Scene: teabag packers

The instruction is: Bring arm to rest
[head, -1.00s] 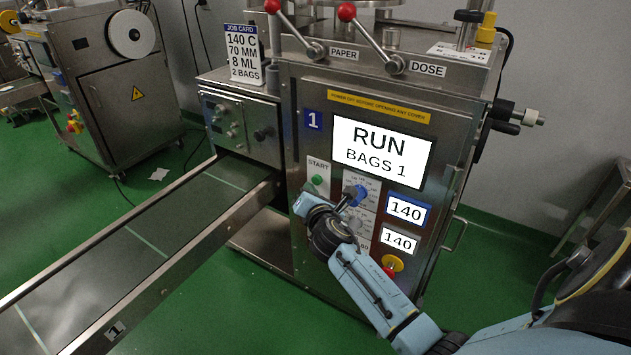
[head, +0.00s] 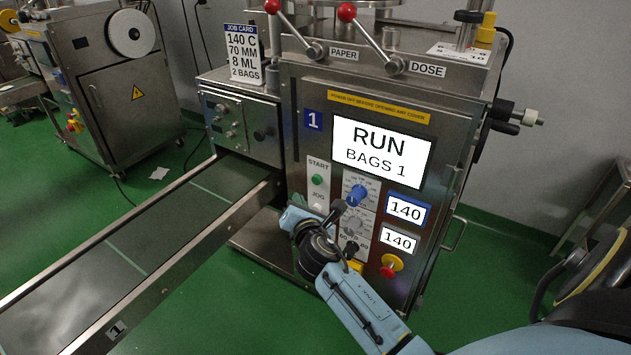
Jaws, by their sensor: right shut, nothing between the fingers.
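My right arm (head: 360,305) comes in from the lower right. My right gripper (head: 336,208) is shut and empty, in front of the control panel of machine 1 (head: 318,92). Its dark fingertips show just left of and below the blue knob (head: 356,194); I cannot tell whether they touch the panel. The green start button (head: 317,180) is uncovered above the gripper. The screen (head: 382,152) reads RUN, BAGS 1. My left gripper is not in view.
A conveyor (head: 150,235) runs from the machine to the lower left. A red stop button (head: 388,271) sits low on the panel. Red-knobbed levers (head: 347,12) stand on top. Another machine (head: 125,95) stands at the back left.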

